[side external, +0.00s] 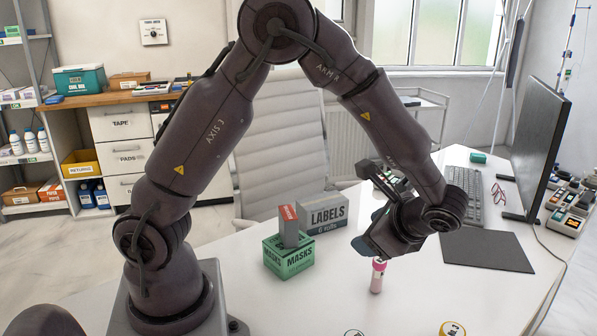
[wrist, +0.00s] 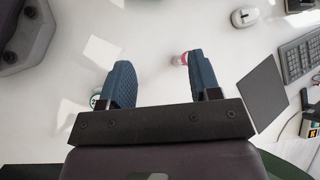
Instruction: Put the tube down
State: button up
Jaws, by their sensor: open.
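The pink tube (side external: 376,282) stands upright on the white table in the side view, just below my gripper (side external: 368,250). In the wrist view a small pink end of the tube (wrist: 181,58) shows by the inner side of the right finger's tip, and the rest is hidden by that finger. My gripper (wrist: 162,72) has its two blue fingers wide apart, with bare table showing between them. The tube is nearer the right finger than the left. I cannot tell whether that finger touches it.
A dark mat (side external: 487,251), keyboard (side external: 466,206) and monitor (side external: 541,140) are to the right. A yellow round item (side external: 452,328) is at the front.

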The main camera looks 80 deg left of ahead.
jog(key=s+d+r+n+t+h, duration=0.2)
jog(key=s+r+n+t+h, duration=0.6)
jog(key=s+r, duration=0.6)
jog(key=shift+s+d+r+n+h, duration=0.15)
jog(key=shift+d+r+n+h, duration=0.15)
jog(key=shift+n+h, duration=0.45)
